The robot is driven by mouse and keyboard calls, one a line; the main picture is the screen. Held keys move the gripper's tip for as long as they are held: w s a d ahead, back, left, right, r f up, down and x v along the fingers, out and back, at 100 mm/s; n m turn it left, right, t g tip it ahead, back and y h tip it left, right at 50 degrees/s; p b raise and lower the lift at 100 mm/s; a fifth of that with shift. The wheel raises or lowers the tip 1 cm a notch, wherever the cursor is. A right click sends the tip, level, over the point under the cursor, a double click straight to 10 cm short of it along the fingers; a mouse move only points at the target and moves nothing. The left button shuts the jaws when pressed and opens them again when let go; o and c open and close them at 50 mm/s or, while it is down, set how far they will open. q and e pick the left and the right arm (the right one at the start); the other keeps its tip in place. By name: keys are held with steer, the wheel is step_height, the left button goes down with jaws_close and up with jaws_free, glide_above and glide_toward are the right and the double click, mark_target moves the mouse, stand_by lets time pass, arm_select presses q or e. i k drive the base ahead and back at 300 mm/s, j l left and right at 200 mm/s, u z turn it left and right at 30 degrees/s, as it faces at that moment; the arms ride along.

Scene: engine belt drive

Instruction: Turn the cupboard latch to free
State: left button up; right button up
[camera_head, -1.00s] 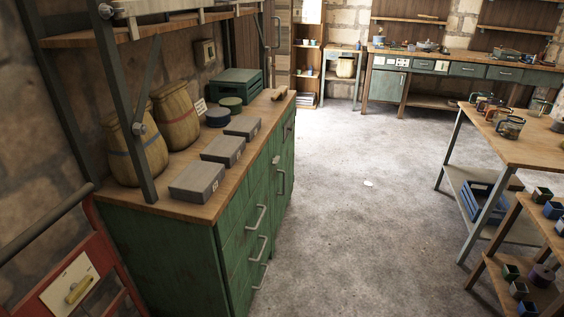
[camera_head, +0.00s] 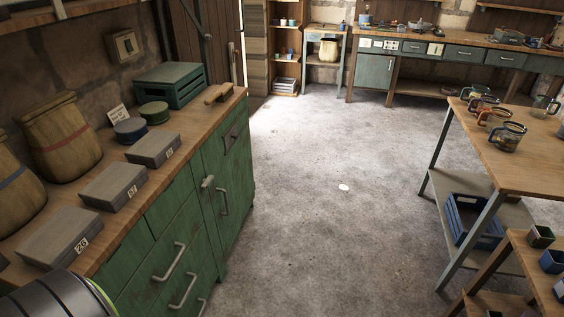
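The green cupboard (camera_head: 238,195) stands on the left, under a wooden worktop. A small grey metal piece that looks like the latch (camera_head: 207,182) sits by the near edge of the door, just above and left of the handle. It is too small to tell which way it is turned. A dark plate (camera_head: 231,138) is fixed higher on the front. Neither of my grippers is in view. A dark rounded part with a green ring, probably my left arm, shows at the bottom left corner.
Grey boxes (camera_head: 115,186), sacks (camera_head: 60,138), round tins and a green crate (camera_head: 170,85) stand on the worktop. Drawers with handles (camera_head: 172,262) are nearer. A table with mugs (camera_head: 507,137) stands on the right. The concrete floor (camera_head: 310,180) between is clear.

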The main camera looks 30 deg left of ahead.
mark_target(206, 182)
steer(key=i+l+u, duration=0.15)
steer(key=i+u, duration=0.15)
steer(key=i, duration=0.25)
steer(key=i+l+u, duration=0.35)
steer(key=i, duration=0.2)
steer(key=i+l+u, duration=0.3)
steer(key=i, duration=0.2)
